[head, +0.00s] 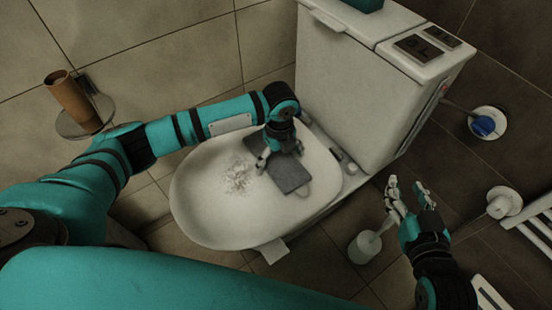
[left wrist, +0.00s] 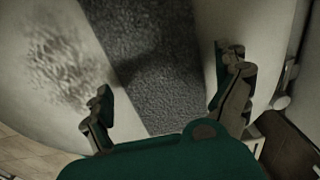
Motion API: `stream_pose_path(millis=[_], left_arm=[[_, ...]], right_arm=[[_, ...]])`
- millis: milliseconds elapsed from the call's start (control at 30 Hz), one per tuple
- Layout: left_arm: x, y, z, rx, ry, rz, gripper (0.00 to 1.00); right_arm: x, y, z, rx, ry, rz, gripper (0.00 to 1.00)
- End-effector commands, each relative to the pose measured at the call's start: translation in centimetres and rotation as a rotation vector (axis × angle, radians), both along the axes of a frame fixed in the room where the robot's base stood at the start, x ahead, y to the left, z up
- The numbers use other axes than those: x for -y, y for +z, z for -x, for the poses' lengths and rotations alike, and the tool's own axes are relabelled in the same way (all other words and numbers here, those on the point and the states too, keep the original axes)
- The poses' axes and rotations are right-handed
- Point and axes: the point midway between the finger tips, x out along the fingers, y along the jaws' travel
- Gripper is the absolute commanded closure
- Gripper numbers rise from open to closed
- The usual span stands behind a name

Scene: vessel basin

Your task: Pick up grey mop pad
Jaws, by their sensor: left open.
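The grey mop pad (head: 291,178) lies on the white toilet lid (head: 205,205), near the hinge side. My left gripper (head: 279,160) is right above the pad, pointing down, and hides part of it. In the left wrist view the textured pad (left wrist: 150,55) runs between the two parted fingers of my left gripper (left wrist: 162,85). The fingers stand on either side of the pad; I cannot tell whether they touch it. My right gripper (head: 411,190) is open and empty, right of the toilet.
A speckled grey patch (head: 238,176) marks the lid left of the pad. The cistern (head: 350,80) rises behind it. A brush holder (head: 365,245) stands on the floor near my right gripper. A brown roll (head: 75,100) is on a wall holder at left.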

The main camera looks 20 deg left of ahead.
Motion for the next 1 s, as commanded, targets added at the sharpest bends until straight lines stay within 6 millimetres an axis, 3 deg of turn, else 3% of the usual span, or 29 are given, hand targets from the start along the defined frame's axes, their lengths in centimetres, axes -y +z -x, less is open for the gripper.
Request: stream_pose_path(millis=[200,600,1000], left_arm=[[0.02,0.0,0.01,0.0,0.0,0.0,0.01],[0.01,0.02,0.01,0.0,0.0,0.0,0.51],[0.0,0.61,-0.02,0.001,0.0,0.001,0.51]], right_arm=[[-0.02,0.08,-0.02,0.003,0.0,-0.001,0.6],[-0.02,0.04,-0.02,0.001,0.0,0.0,0.6],[0.2,-0.58,0.38,-0.044,-0.002,0.01,0.6]])
